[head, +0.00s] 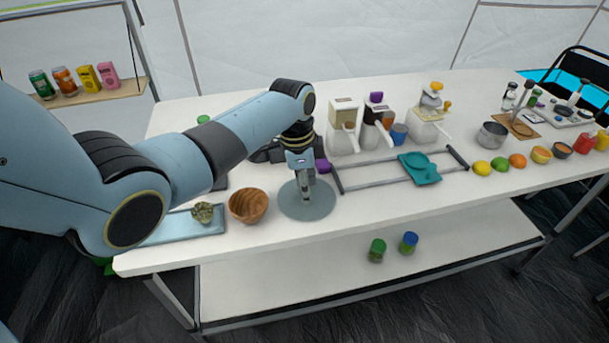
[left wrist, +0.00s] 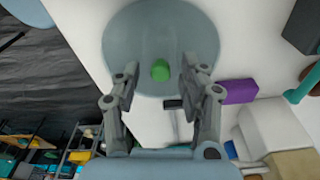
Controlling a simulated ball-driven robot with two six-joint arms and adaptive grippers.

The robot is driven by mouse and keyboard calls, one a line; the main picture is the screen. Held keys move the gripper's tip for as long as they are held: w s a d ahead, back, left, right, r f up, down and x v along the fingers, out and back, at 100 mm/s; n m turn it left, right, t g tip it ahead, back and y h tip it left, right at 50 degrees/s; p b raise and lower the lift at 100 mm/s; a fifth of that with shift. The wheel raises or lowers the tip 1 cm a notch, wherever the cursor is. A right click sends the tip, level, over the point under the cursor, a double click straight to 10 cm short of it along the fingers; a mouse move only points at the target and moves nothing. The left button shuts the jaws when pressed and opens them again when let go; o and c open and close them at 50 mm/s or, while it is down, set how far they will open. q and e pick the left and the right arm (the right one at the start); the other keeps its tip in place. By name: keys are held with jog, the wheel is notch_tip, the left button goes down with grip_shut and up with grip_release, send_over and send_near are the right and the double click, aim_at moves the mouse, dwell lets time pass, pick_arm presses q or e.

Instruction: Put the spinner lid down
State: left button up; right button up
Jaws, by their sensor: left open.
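The spinner lid (head: 322,208) is a round grey-blue disc lying flat on the white table near its front edge. In the left wrist view the lid (left wrist: 150,25) shows a green knob (left wrist: 160,71) at its middle. My left gripper (head: 306,197) points down over the middle of the lid. In the left wrist view the left gripper (left wrist: 161,72) is open, with one finger on each side of the knob and visible gaps between. The knob is hidden behind the fingers in the head view. My right gripper is not in view.
A wooden bowl (head: 248,206) stands just left of the lid. A blue tray (head: 180,228) lies farther left. Dispensers (head: 344,127) stand behind. The front table strip right of the lid is clear.

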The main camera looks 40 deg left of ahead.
aim_at(299, 196)
pick_arm(q)
notch_tip(299, 196, up, 12)
jog(key=a+p, duration=0.1)
jog(key=shift+s, duration=0.45)
jog(key=shift+a, duration=0.1)
